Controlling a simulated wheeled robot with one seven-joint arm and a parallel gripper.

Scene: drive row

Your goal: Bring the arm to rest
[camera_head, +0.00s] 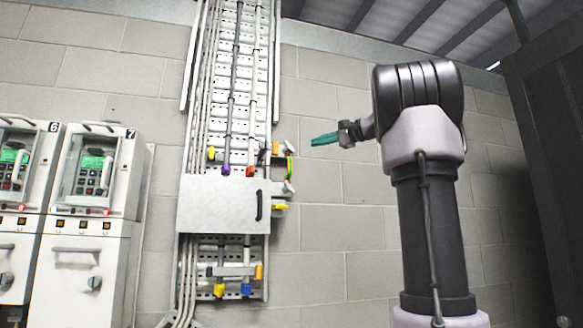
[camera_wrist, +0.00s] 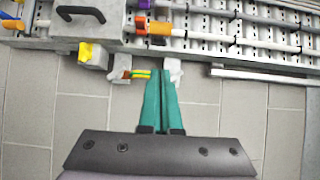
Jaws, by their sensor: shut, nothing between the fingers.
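My gripper (camera_head: 324,139) is at the end of my raised arm, right of the middle in the head view. Its teal fingers point left toward the cable tray on the wall. In the wrist view my gripper (camera_wrist: 159,84) has its two teal fingers together, with nothing held between them. Beyond the tips are a short green-yellow wire (camera_wrist: 141,74) and pale fittings on the edge of the cable tray. I cannot tell from the wrist view how far the tips are from them; in the head view a gap of bare wall shows between.
A cable tray (camera_head: 232,130) with a grey box (camera_head: 222,204) and black handle (camera_head: 260,205) runs up the block wall. Drive cabinets numbered 6 (camera_head: 30,180) and 7 (camera_head: 95,190) stand at the left. A dark cabinet (camera_head: 548,130) stands at the right edge.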

